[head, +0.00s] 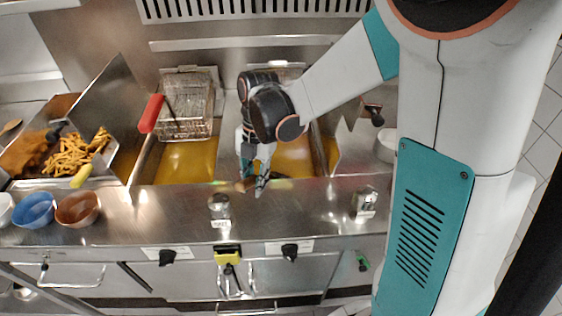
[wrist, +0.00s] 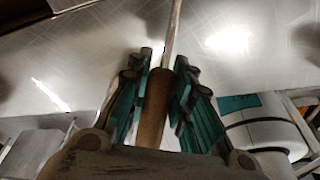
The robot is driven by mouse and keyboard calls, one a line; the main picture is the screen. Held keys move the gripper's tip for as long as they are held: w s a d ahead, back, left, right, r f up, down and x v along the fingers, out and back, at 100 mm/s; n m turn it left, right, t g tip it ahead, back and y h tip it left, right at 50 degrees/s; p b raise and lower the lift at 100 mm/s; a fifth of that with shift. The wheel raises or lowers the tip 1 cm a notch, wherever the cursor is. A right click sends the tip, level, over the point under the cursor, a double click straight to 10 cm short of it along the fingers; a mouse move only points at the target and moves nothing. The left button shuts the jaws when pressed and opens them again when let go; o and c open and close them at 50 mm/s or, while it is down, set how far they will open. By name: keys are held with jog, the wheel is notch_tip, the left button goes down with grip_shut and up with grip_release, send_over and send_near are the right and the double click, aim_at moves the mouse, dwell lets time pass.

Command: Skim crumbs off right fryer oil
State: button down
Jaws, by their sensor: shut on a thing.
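The right fryer's oil (head: 295,160) is a golden pool at the centre, partly hidden behind my arm. No crumbs can be made out on it at this size. My gripper (head: 257,180) is low at the front edge of this fryer, over the steel counter lip. In the wrist view my gripper (wrist: 163,95) is shut on a brown wooden handle (wrist: 153,108). A thin metal rod (wrist: 172,32) runs up from the handle and out of the picture, so the tool's head is hidden.
The left fryer (head: 187,162) holds golden oil, with a wire basket (head: 187,100) and red handle (head: 152,113) above it. Fries (head: 75,153) lie in a bin at left. Bowls (head: 77,208) stand on the counter's left. A steel shaker (head: 219,207) and small metal holder (head: 364,202) stand on the front ledge.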

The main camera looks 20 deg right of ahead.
dwell(0.3)
jog(key=r+p, duration=0.2)
jog(key=s+r+p, duration=0.1)
jog(key=r+p, duration=0.1)
jog(key=r, duration=0.1)
jog(key=r+p, duration=0.2)
jog(key=r, duration=0.1)
jog(key=shift+s+a, duration=0.25)
jog(key=shift+f, duration=0.1)
jog(key=s+a+r+t+h+p, duration=0.1)
jog(key=s+a+r+p, duration=0.1)
jog(key=s+r+p, duration=0.2)
jog(key=shift+s+a, duration=0.25)
jog(key=shift+s, duration=0.35)
dwell(0.4)
